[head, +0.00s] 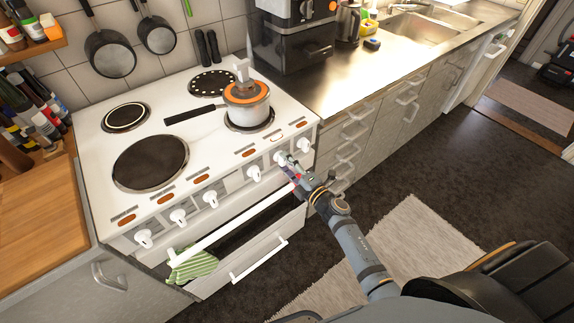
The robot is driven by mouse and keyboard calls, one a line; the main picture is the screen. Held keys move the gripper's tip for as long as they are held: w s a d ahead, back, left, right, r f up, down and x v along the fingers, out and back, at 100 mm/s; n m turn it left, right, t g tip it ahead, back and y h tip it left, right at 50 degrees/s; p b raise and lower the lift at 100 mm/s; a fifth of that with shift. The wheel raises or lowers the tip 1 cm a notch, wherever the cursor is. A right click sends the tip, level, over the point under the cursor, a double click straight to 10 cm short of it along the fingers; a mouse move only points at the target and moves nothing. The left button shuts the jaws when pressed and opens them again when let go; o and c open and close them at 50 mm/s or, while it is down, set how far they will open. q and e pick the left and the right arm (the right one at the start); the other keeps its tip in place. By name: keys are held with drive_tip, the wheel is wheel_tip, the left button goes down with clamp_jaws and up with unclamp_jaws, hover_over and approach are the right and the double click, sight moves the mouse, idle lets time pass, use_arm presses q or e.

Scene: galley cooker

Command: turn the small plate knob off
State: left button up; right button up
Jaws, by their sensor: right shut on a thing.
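The white cooker (190,140) has a row of white knobs along its front panel. My right gripper (287,163) reaches in from the lower right and is shut on a white knob (280,157), the second from the right end of the row. The fingers partly hide this knob, and its pointer angle cannot be read. The rightmost knob (303,145) is just beside the gripper. Another knob (253,173) is to its left. A small plate (126,117) shows bare at the back left of the hob. My left gripper is not in view.
An orange-lidded pot (247,97) stands on the right front plate, its dark handle pointing left. A large plate (150,163) is bare.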

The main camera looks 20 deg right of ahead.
drive_tip(key=shift+r+n, duration=0.1)
drive_tip(key=shift+n, duration=0.3)
drive_tip(key=o, duration=1.2)
drive_tip(key=shift+c, duration=0.2)
drive_tip(key=shift+s+d, duration=0.1)
drive_tip(key=shift+s, duration=0.1)
drive_tip(key=v, duration=1.1)
drive_tip(key=shift+s, duration=0.3)
drive_tip(key=shift+d, duration=0.1)
